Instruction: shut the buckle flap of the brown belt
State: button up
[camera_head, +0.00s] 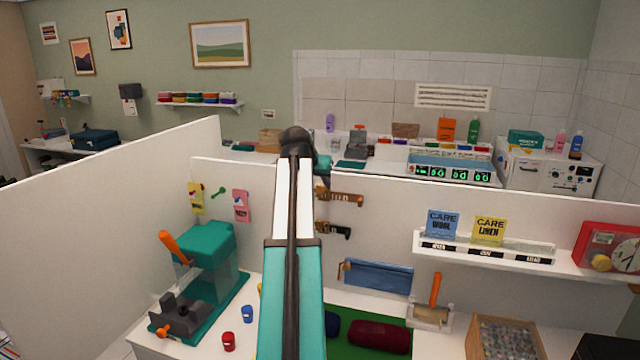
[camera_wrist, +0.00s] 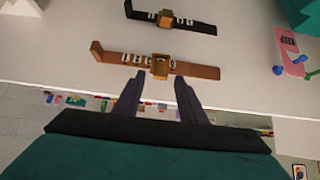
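The brown belt (camera_head: 347,198) is mounted level on the white partition in the head view, just right of my arm. In the wrist view the brown belt (camera_wrist: 205,71) runs across the middle, with white marks along its strap and a gold buckle (camera_wrist: 160,67). I cannot tell whether its flap stands open. My gripper (camera_wrist: 158,80) has two dark fingers, spread apart with nothing between them. Their tips appear close to the belt's edge, on either side of the buckle. Contact cannot be told.
A black belt (camera_head: 330,229) with a gold buckle hangs below the brown one; it also shows in the wrist view (camera_wrist: 196,24). A blue panel (camera_head: 378,275) is lower down. A shelf (camera_head: 520,262) with care cards juts out at right. A teal machine (camera_head: 207,243) stands left.

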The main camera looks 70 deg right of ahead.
aim_at(320, 185)
jog(key=shift+p+x, duration=0.55)
jog(key=shift+x, duration=1.2)
jog(key=c, duration=0.9)
jog(key=shift+d, duration=0.15)
grip_shut()
